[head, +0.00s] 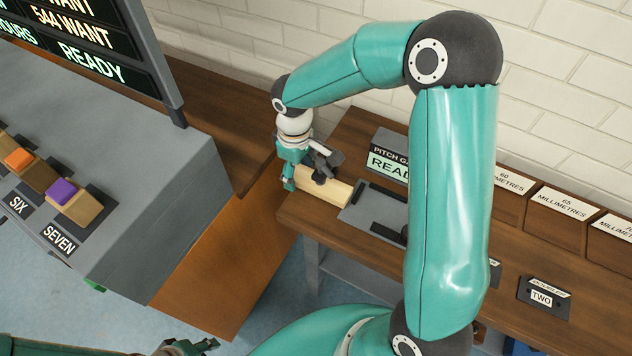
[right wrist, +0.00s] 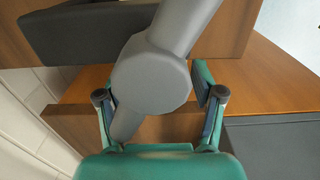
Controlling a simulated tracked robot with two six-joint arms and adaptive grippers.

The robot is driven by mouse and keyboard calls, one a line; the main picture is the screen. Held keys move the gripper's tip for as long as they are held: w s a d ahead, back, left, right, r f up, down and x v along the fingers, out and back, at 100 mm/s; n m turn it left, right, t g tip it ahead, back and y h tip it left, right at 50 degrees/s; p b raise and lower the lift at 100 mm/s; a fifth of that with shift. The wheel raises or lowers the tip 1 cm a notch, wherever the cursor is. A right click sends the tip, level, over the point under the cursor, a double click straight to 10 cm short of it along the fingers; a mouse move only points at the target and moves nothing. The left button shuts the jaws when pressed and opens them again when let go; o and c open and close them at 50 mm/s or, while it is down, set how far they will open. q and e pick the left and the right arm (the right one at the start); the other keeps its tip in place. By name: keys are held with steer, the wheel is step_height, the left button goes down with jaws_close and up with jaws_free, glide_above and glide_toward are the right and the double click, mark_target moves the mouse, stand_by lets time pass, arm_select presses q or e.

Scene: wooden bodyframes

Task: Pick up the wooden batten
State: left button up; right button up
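The wooden batten (head: 325,187) is a pale, squared bar at the left end of the brown bench in the head view. Its right end meets a grey plate. My right gripper (head: 307,171) is over the batten's left end, with a teal finger on its left side and dark parts above it. In the right wrist view the fingers of my right gripper (right wrist: 158,95) stand wide apart; a grey rounded shape fills the space between them, and I cannot make out the batten. My left gripper (head: 185,347) shows only partly at the bottom edge.
The grey plate (head: 360,210) bears dark blocks beside a READY sign (head: 385,165). Labelled bins (head: 560,203) line the back wall. A grey console (head: 150,215) with coloured buttons stands at left. My right arm hides part of the bench.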

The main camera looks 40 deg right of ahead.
steer(key=c, duration=0.9)
